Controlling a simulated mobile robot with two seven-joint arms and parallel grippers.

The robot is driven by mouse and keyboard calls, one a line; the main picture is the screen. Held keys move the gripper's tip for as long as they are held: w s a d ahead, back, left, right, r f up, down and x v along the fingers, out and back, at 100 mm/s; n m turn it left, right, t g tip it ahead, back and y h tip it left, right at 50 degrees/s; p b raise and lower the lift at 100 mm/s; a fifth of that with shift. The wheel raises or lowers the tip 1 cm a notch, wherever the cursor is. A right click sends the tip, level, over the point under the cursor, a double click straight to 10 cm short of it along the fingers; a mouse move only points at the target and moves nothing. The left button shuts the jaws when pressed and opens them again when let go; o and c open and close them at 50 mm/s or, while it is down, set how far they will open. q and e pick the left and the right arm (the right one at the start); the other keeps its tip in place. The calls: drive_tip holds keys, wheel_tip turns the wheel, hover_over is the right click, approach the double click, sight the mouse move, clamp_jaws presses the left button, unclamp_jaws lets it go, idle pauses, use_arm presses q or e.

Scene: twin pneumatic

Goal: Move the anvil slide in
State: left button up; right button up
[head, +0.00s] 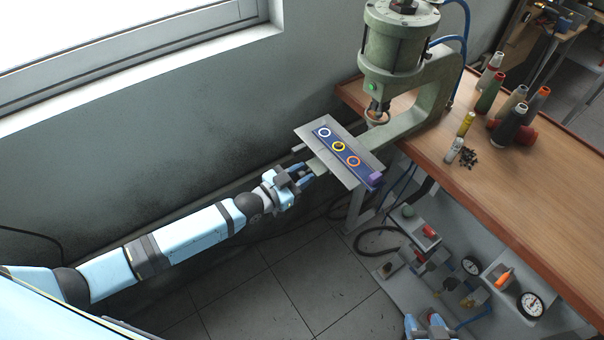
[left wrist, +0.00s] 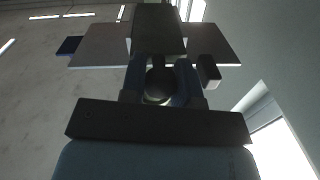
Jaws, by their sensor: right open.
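The anvil slide is a grey plate (head: 316,138) with a blue strip bearing a white, a yellow and an orange ring. It lies on the green arm in front of the press (head: 393,40), out from under the ram. My left gripper (head: 311,172) is at the slide's near-left end. In the left wrist view, its fingers (left wrist: 160,75) flank a dark round knob under a dark bar, with the plate (left wrist: 102,45) behind. Whether they grip the knob is unclear. My right gripper (head: 428,322) is open at the bottom edge, apart from the slide.
The wooden bench (head: 520,190) holds several thread cones (head: 508,122), small bottles and a dark pile to the right of the press. A grey panel with gauges (head: 530,304) and valves sits below the bench. The wall and window are behind my left arm.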

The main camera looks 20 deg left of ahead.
use_arm(q)
clamp_jaws()
drive_tip(key=b+x, duration=0.3)
drive_tip(key=x, duration=0.5)
drive_tip(key=shift+d+f, duration=0.2)
drive_tip(key=shift+d, duration=0.05)
drive_tip(key=shift+w+d+r, duration=0.1)
drive_tip(key=shift+w+d, duration=0.05)
drive_tip(key=shift+w, duration=0.1)
drive_tip(key=o, duration=0.6)
unclamp_jaws()
